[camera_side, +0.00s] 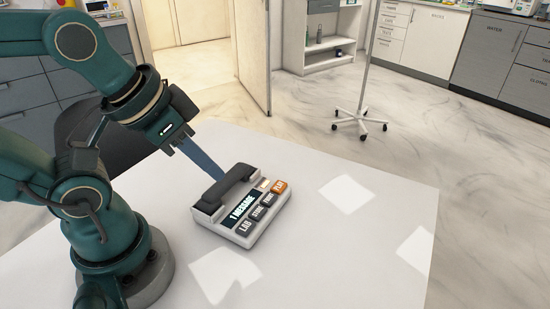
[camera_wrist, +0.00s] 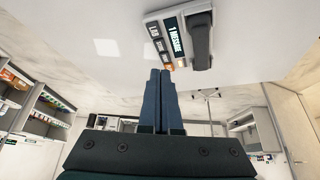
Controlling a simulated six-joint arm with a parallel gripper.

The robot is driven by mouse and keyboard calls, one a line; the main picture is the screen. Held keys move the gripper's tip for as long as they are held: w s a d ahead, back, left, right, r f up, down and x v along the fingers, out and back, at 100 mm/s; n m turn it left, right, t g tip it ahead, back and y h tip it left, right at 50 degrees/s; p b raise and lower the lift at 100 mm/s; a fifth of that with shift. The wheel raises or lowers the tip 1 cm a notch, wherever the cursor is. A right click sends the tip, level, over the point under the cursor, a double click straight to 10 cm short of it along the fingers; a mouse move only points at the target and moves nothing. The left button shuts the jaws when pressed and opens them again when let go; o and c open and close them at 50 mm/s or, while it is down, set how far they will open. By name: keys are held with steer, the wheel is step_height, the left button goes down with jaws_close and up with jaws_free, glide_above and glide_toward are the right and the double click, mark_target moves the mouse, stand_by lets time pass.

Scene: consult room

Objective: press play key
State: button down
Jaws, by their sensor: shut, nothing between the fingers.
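The desk phone (camera_side: 240,222) is a pale box on the white table, with a dark handset along its far left side and a display reading "1 MESSAGE". In the wrist view my fingertips (camera_wrist: 160,71) appear just beside the orange key (camera_wrist: 168,64). I cannot tell whether they touch anything.
The white table (camera_side: 330,240) is otherwise clear, with bright light patches on it. A wheeled stand (camera_side: 360,118) is on the floor beyond. Cabinets (camera_side: 490,50) and an open door (camera_side: 253,50) are at the back, away from the table.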

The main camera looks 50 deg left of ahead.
steer(key=w+a+r+m+t+y, duration=0.2)
steer(key=w+a+r+m+t, duration=0.3)
steer(key=w+r+t, duration=0.65)
steer(key=m+g+h, duration=0.6)
steer(key=m+g, duration=0.3)
glide_above(273, 186)
step_height(273, 186, down, 13)
steer(key=shift+f, duration=0.15)
steer(key=shift+f, duration=4.4)
